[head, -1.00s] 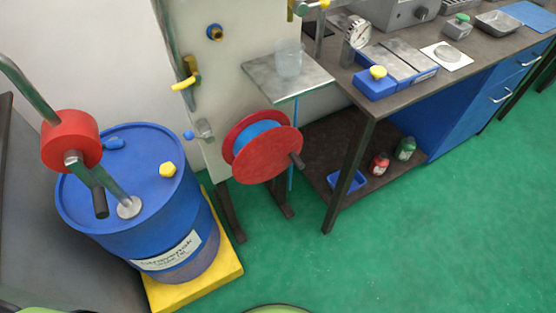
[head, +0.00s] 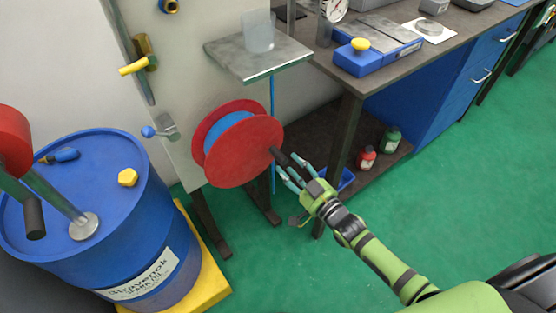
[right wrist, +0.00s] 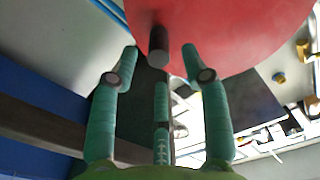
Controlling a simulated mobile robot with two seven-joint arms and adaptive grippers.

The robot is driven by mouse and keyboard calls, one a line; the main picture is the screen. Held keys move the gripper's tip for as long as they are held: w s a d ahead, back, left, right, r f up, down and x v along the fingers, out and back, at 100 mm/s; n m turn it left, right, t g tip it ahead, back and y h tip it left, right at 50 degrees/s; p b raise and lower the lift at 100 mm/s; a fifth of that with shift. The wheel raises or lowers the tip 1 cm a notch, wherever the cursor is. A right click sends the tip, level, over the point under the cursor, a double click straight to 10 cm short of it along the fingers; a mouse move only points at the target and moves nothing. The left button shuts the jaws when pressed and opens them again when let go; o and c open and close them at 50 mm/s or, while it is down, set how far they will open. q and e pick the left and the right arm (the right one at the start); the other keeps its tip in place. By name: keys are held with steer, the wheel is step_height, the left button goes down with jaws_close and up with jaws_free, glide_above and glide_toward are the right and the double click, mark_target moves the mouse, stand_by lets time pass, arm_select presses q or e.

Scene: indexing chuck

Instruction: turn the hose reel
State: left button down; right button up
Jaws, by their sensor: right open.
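The hose reel (head: 245,150) has red side discs with blue hose wound between them and is mounted on the pale panel. Its dark crank handle (head: 278,156) sticks out from the front disc toward the lower right. My right gripper (head: 286,172) is open just beside the handle's end. In the right wrist view the red disc (right wrist: 235,30) fills the top, and the handle (right wrist: 159,45) points down between the spread fingers of the gripper (right wrist: 160,75). I cannot tell whether any finger touches it. My left gripper is not in view.
A blue drum (head: 90,190) on a yellow pallet (head: 208,285) stands at the left. A small metal shelf (head: 258,55) is above the reel. The workbench (head: 345,100) leg stands right behind my gripper. Green floor (head: 450,210) is open at the right.

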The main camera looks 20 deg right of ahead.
mark_target(285, 162)
steer(key=x, duration=0.4)
steer(key=shift+d, duration=0.1)
steer(key=shift+w, duration=0.25)
jaws_close()
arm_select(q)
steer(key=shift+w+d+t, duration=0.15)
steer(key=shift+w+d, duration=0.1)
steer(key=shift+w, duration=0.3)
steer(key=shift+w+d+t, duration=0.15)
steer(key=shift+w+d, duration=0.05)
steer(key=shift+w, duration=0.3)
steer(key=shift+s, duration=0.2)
arm_select(e)
steer(key=shift+f, duration=0.1)
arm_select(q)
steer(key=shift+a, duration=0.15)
arm_select(e)
steer(key=shift+a+f, duration=0.1)
steer(key=shift+a, duration=0.1)
